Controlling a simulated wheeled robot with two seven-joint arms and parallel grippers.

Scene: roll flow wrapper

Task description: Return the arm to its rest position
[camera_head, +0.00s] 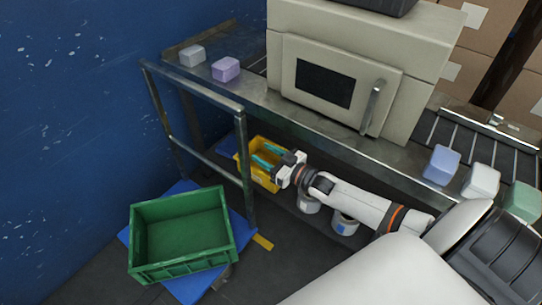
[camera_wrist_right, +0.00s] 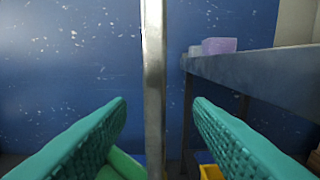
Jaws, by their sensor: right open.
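My right arm reaches in from the lower right in the head view. Its gripper (camera_head: 267,157) has teal fingers and is open and empty, over the yellow bin (camera_head: 259,173) in that view and in front of the machine's bench. In the right wrist view the two teal fingers (camera_wrist_right: 158,130) stand wide apart with nothing between them. A grey metal post (camera_wrist_right: 154,90) shows beyond the fingers. My left gripper is not in view.
A green crate (camera_head: 182,236) sits on a blue base at the lower left. A metal rail frame (camera_head: 245,170) stands near the gripper. The bench holds a beige machine (camera_head: 290,60), a white block (camera_head: 192,56) and a purple block (camera_head: 226,69). Several blocks lie on the right rollers.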

